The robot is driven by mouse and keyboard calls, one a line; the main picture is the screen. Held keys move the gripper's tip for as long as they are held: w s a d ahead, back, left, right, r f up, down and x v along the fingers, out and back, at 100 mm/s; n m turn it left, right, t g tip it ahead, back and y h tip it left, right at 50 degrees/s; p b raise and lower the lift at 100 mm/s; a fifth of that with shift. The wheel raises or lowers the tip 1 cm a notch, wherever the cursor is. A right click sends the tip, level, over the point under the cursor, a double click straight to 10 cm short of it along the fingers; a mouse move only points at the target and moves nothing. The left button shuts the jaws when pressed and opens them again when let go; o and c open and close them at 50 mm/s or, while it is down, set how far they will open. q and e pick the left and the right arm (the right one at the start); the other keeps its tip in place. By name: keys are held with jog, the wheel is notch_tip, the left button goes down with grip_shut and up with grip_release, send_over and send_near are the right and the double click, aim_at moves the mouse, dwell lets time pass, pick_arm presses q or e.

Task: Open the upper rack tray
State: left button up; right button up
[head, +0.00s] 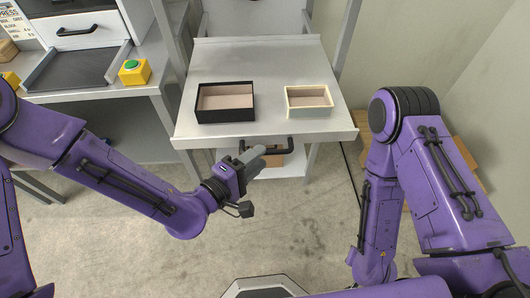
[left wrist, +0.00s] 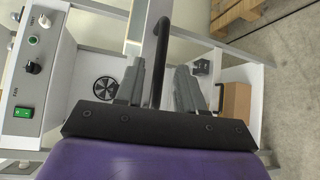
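The upper rack tray (head: 270,65) is a flat grey tray. It carries a black open box (head: 226,87) and a smaller cream-rimmed box (head: 308,88). A black bar handle (head: 288,144) is at its front edge, partly hidden by my left gripper (head: 252,163). In the left wrist view the handle (left wrist: 164,45) runs between the two grey fingers of my left gripper (left wrist: 159,85). The fingers stand apart with gaps on both sides of the bar, so the gripper is open around it. My right arm hangs at the right; its gripper is out of view.
A lower tray (head: 294,166) with a brown box (left wrist: 236,101) shows beneath the upper one. At the left is a bench with a green button on a yellow box (head: 134,72). A control panel (left wrist: 35,70) shows in the left wrist view. The floor in front is clear.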

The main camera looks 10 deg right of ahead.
pick_arm(q)
jog(key=p+v, duration=0.4)
jog(key=v, duration=0.3)
dwell(0.3)
